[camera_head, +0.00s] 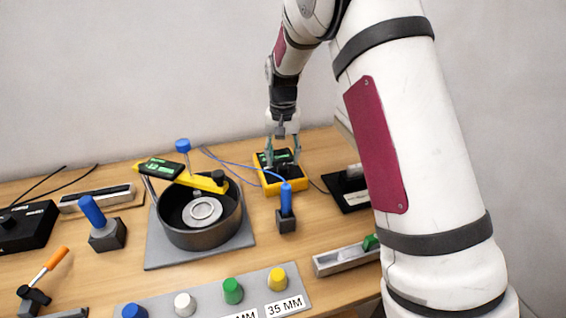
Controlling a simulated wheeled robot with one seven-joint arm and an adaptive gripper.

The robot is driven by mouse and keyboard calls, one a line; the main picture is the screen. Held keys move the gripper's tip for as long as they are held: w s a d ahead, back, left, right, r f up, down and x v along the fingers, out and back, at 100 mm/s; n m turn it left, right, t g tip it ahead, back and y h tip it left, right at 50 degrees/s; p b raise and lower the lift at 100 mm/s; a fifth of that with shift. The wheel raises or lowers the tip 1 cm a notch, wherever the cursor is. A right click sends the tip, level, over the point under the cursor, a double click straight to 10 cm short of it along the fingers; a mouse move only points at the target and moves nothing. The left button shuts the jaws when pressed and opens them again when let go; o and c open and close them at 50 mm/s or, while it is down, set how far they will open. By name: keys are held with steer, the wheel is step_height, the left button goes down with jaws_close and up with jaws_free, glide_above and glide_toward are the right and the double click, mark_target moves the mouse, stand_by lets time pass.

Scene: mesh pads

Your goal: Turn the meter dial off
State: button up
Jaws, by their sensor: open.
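The meter (297,181) is a yellow-framed box with a dark face and a green display, lying on the table right of centre. Its dial is hidden behind my gripper (283,160). My gripper points down over the meter from behind, with its two fingers spread apart over the meter's face. Nothing shows held between the fingers. I cannot tell whether the fingertips touch the dial.
A blue-handled probe (286,197) stands in a dark block in front of the meter. A dark round pot (172,228) with a yellow gauge (206,183) across it stands left. A dark block (347,190) lies right. Coloured knobs (232,290) line a grey strip in front.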

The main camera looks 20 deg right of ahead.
mark_target(283, 169)
steer(key=shift+f, duration=1.35)
steer(key=shift+c, duration=0.4)
jaws_close()
steer(key=n+b, duration=0.1)
steer(key=n, duration=0.5)
steer(key=shift+n, duration=0.3)
steer(key=n, duration=0.3)
steer(key=shift+n, duration=2.1)
